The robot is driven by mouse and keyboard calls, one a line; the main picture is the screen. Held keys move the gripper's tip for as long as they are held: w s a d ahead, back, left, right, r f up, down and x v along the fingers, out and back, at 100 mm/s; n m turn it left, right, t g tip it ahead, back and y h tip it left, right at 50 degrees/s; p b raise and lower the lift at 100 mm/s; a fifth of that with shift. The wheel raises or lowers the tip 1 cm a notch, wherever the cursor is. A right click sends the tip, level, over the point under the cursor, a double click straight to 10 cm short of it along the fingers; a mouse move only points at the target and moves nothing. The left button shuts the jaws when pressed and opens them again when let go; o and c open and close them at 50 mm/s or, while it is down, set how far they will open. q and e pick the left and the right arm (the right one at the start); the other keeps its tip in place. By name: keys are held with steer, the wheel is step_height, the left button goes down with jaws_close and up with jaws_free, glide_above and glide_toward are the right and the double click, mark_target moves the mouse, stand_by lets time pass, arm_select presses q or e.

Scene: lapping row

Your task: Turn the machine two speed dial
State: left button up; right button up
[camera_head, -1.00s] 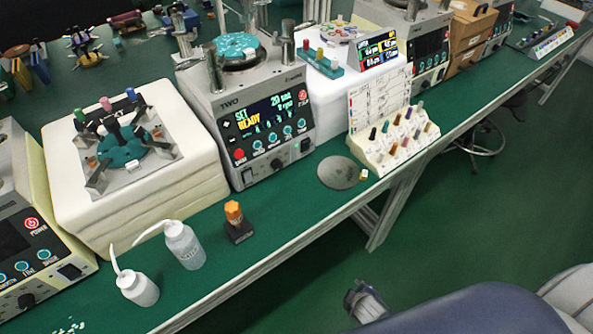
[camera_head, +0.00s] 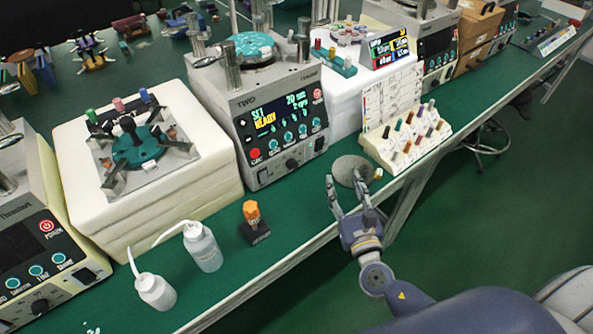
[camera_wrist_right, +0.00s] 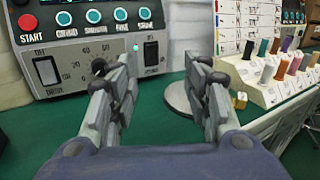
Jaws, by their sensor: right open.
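Machine two (camera_head: 275,110) is a grey unit marked TWO, with a lit screen reading SET READY and a row of teal buttons. Its speed dial (camera_head: 292,164) is a black knob low on the front panel. In the right wrist view the dial (camera_wrist_right: 98,66) shows left of the fingers, on a printed scale. My right gripper (camera_head: 347,184) is open and empty, in front of the machine and to the right of the dial, apart from it. Its two fingers (camera_wrist_right: 160,70) point at the panel's lower right. My left gripper is not in view.
A grey round plate (camera_head: 350,166) lies on the bench beside my right fingers. A rack of coloured pegs (camera_head: 405,140) stands to the right. An orange-topped item (camera_head: 252,215) and two white bottles (camera_head: 203,248) stand near the bench's front edge.

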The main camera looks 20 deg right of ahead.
mark_target(293, 167)
steer(key=a+f+n+y, duration=0.1)
steer(key=a+n+y, duration=0.1)
steer(key=n, duration=0.3)
steer(key=a+f+n+y, duration=0.1)
steer(key=a+n+y, duration=0.1)
steer(key=n, duration=0.2)
steer(key=a+n+y, duration=0.2)
steer(key=n, duration=0.3)
steer(key=shift+w+f+n+g+y, duration=0.15)
steer(key=shift+f+n+g+y, duration=0.15)
steer(key=shift+f+g, duration=0.1)
steer(key=p+x, duration=0.1)
steer(key=x, duration=0.9)
steer(key=shift+w+a, duration=0.1)
steer(key=shift+w, duration=0.2)
steer(key=c, duration=1.1)
